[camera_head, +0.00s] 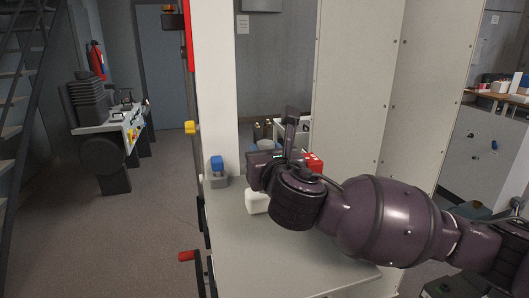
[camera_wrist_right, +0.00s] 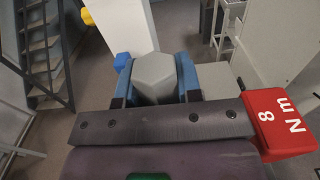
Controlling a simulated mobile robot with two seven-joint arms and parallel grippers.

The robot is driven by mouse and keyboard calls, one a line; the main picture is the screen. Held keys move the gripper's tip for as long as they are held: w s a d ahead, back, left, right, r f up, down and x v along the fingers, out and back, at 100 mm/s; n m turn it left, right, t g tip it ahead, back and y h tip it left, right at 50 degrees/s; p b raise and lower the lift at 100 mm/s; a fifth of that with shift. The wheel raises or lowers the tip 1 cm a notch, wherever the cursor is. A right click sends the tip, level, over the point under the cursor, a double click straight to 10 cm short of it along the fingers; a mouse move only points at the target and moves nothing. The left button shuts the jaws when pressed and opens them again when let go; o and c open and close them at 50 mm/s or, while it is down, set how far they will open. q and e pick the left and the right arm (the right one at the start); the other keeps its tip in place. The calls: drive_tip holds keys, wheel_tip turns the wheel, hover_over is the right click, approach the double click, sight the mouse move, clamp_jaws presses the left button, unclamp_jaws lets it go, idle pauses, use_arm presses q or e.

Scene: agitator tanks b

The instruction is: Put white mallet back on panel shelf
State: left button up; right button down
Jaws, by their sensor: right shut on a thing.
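My right gripper (camera_head: 262,180) is over the far part of the light grey panel shelf (camera_head: 265,262). A white block (camera_head: 257,202), which looks like part of the white mallet, shows just below the gripper; I cannot tell whether it touches the shelf. In the right wrist view, the gripper (camera_wrist_right: 155,85) has its blue fingers shut on a pale, six-sided piece (camera_wrist_right: 153,72), seemingly the mallet. The rest of the mallet is hidden by the gripper and wrist. My left gripper is not in view.
A blue-capped grey fixture (camera_head: 217,171) stands at the shelf's far left corner by a white post (camera_head: 218,80). A red block (camera_head: 314,162) is beside the gripper; the wrist view shows "8 Nm" on it (camera_wrist_right: 283,122). A tall panel (camera_head: 358,80) borders the right. The near shelf is clear.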

drive_tip(key=c, duration=0.8)
unclamp_jaws()
drive_tip(key=shift+r, duration=0.15)
drive_tip(key=b+v, duration=0.1)
drive_tip(key=v, duration=1.1)
drive_tip(key=shift+s, duration=0.15)
